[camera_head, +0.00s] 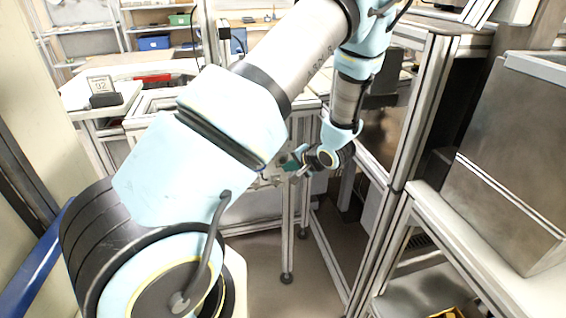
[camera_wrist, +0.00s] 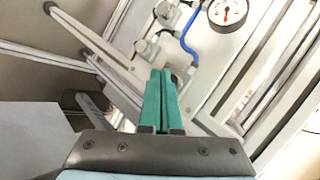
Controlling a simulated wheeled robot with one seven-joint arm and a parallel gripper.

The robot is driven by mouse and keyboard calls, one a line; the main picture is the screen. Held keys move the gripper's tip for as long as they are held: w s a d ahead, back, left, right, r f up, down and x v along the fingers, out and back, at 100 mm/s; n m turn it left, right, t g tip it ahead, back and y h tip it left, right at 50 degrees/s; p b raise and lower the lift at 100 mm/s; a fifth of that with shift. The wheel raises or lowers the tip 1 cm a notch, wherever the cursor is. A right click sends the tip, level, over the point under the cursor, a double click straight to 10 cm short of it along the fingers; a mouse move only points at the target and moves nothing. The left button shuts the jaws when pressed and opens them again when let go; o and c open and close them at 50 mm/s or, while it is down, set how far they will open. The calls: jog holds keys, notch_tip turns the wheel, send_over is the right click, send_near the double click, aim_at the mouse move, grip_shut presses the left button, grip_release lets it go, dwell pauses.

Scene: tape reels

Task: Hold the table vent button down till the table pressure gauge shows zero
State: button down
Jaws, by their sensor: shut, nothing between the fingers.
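In the wrist view my gripper (camera_wrist: 161,75) has its two green fingers shut together with nothing between them. Its tips lie over a pale panel beside the pneumatic fittings. The round pressure gauge (camera_wrist: 228,12) has a white face and a dark rim, and is cut by the top edge. A red mark shows near its middle, but its reading is too small to tell. I cannot clearly make out the vent button; the fingertips may hide it. In the head view my gripper (camera_head: 289,161) is partly visible in front of the table frame, and the gauge cannot be made out.
Metal fittings (camera_wrist: 147,47) and a blue hose (camera_wrist: 185,40) sit close to the fingertips. Aluminium frame posts (camera_head: 415,110) stand right of my arm. A metal box (camera_head: 510,160) stands on the right bench. A small numbered sign (camera_head: 102,88) stands on the left table.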

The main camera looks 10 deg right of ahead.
jog(key=shift+w+r+p, duration=0.1)
jog(key=shift+w+p, duration=0.1)
jog(key=shift+p, duration=0.15)
jog(key=shift+w, duration=0.2)
jog(key=shift+w+a+p, duration=0.1)
jog(key=shift+w+p, duration=0.3)
jog(key=shift+p, duration=0.15)
dwell(2.7)
dwell(0.5)
jog(key=shift+s+p, duration=0.45)
jog(key=shift+s, duration=0.4)
jog(key=shift+s+d+p, duration=0.2)
jog(key=shift+s+p, duration=0.25)
jog(key=shift+s, duration=0.8)
jog(key=shift+s+d+p, duration=0.2)
jog(key=shift+s+p, duration=0.2)
jog(key=shift+s, duration=0.8)
